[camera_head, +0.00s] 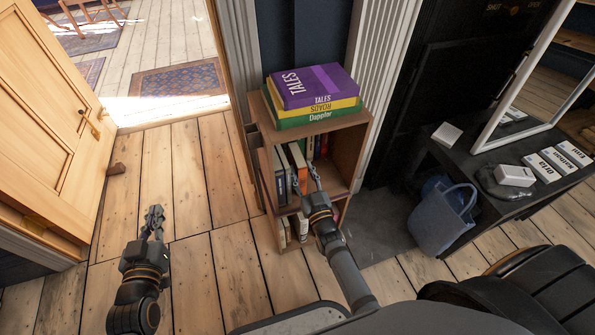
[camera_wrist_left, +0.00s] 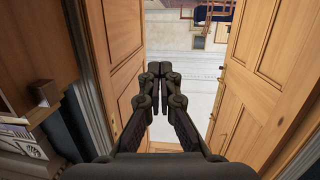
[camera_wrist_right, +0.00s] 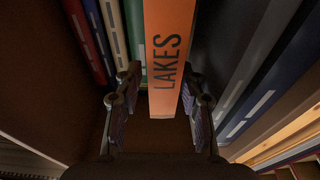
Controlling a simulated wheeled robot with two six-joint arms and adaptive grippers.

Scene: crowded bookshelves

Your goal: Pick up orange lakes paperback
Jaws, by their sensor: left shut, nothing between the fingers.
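The orange paperback (camera_wrist_right: 170,25) has LAKES in dark letters on its spine and stands upright among other books in the right wrist view. My right gripper (camera_wrist_right: 163,80) is open, with one finger on each side of the lower spine. The fingers are very close to the book, and I cannot tell whether they touch it. In the head view my right gripper (camera_head: 305,182) is at the front of the small bookcase and partly hides the books. My left gripper (camera_head: 154,217) is shut and empty above the floor; its closed fingers also show in the left wrist view (camera_wrist_left: 159,70).
The wooden bookcase (camera_head: 355,145) has purple (camera_head: 313,85), yellow and green books stacked on top. A grey bag (camera_head: 440,225) and dark table stand right. Floor around my left gripper is clear.

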